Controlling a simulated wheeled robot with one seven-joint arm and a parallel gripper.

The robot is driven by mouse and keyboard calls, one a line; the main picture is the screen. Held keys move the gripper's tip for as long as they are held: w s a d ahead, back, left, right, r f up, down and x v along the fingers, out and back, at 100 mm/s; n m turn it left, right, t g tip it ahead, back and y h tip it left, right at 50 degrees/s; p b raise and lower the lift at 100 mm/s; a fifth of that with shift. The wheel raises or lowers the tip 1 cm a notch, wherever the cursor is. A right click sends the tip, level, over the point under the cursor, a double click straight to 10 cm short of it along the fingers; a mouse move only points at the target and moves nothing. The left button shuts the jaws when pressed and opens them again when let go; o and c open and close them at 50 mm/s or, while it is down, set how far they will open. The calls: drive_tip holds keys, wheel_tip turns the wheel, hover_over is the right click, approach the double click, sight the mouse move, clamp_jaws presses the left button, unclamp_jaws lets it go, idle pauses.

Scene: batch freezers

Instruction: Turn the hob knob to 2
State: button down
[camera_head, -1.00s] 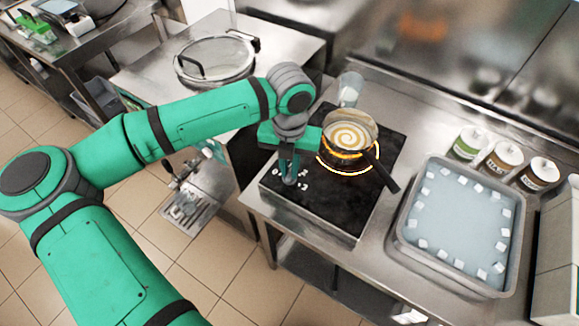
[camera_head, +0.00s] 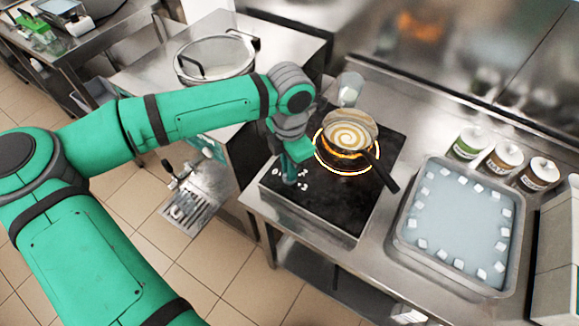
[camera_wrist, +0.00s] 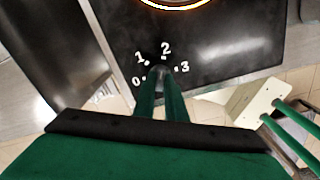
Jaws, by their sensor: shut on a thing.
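The black hob (camera_head: 335,200) sits on the steel counter, with white numbers 0, 1, 2 and 3 printed around its knob. In the wrist view the knob (camera_wrist: 160,71) is mostly hidden between my fingers, below the number 2 (camera_wrist: 165,48). My gripper (camera_head: 290,181) points down and is shut on the knob; its fingers also show in the wrist view (camera_wrist: 160,84). I cannot clearly tell the knob's pointer from my fingers. A pan (camera_head: 350,132) with a cream swirl stands on the glowing orange ring (camera_head: 341,170) behind my gripper.
The pan's dark handle (camera_head: 385,174) reaches toward the front right. A clear glass (camera_head: 350,88) stands behind the pan. A tray (camera_head: 402,245) of water with white cubes lies to the right, with several labelled jars (camera_head: 502,160) behind.

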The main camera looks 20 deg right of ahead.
drive_tip(key=shift+m, duration=0.4)
drive_tip(key=c, duration=1.8)
unclamp_jaws()
wheel_tip(320, 180, up, 11)
drive_tip(key=shift+f, duration=0.1)
